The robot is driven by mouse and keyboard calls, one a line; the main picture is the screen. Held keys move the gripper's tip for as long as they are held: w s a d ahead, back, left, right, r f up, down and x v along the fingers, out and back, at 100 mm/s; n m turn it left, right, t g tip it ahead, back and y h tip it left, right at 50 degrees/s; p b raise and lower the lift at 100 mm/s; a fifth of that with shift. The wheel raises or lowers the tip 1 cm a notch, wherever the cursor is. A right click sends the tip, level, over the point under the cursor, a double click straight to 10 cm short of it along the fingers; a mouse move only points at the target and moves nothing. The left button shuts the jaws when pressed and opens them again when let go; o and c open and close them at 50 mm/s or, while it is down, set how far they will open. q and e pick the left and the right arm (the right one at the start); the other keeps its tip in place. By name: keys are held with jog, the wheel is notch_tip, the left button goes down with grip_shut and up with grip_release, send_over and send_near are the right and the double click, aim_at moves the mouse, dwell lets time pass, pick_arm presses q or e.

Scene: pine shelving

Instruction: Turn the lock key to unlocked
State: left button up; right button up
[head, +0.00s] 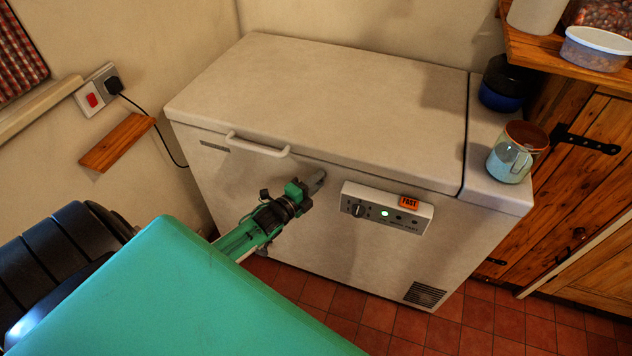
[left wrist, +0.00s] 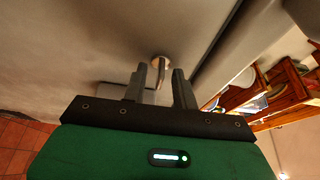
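The freezer's lock (left wrist: 161,60) is a round metal fitting on the front face below the lid, with a slim upright key (left wrist: 160,75) in it. My left gripper (head: 316,182) is up against the freezer front, just left of the control panel, and hides the lock in the head view. In the left wrist view, the two dark fingers of the left gripper (left wrist: 161,88) are apart, one on each side of the key, with gaps showing. Contact with the key cannot be made out. My right gripper is not in view.
The white chest freezer (head: 340,95) has a closed lid and a handle (head: 258,146). Its control panel (head: 386,207) carries a knob, a lit lamp and an orange FAST label. A mug (head: 512,160) and a dark blue container (head: 502,90) stand on the right side of the top.

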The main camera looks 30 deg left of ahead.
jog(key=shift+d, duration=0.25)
pick_arm(q)
grip_shut()
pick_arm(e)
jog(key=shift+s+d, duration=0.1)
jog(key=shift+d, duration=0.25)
